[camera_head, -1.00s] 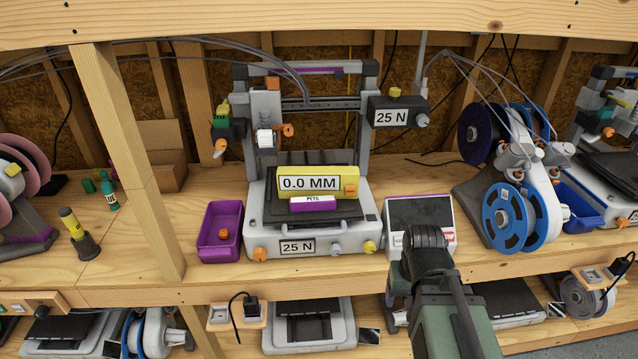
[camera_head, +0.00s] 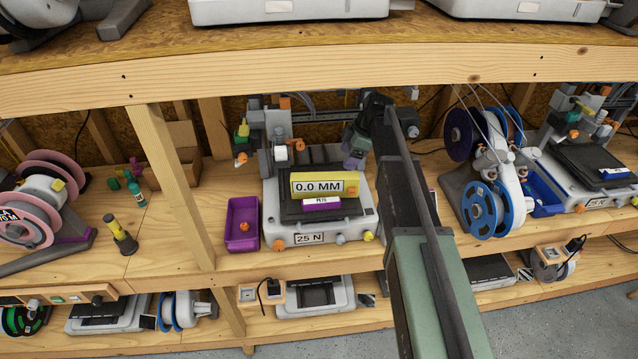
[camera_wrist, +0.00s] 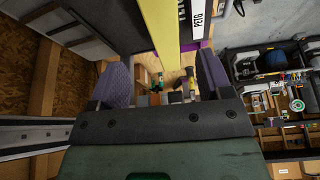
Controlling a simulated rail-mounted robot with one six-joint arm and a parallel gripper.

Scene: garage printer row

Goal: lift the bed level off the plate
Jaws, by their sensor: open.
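My gripper (camera_head: 354,157) is open and empty, above and beside the level's right end. In the wrist view the purple finger pads stand apart around an empty gap (camera_wrist: 165,66). The yellow level (camera_wrist: 162,28) shows beyond the fingertips, roughly in line with the gap. The labelled box (camera_wrist: 200,14) is right of it.
The printer's frame (camera_head: 266,152) stands behind the plate. A purple bin (camera_head: 231,240) is at its left, and a wooden post (camera_head: 175,185) further left. Blue spools (camera_head: 480,211) stand at the right. The upper shelf beam (camera_head: 300,75) crosses above my arm.

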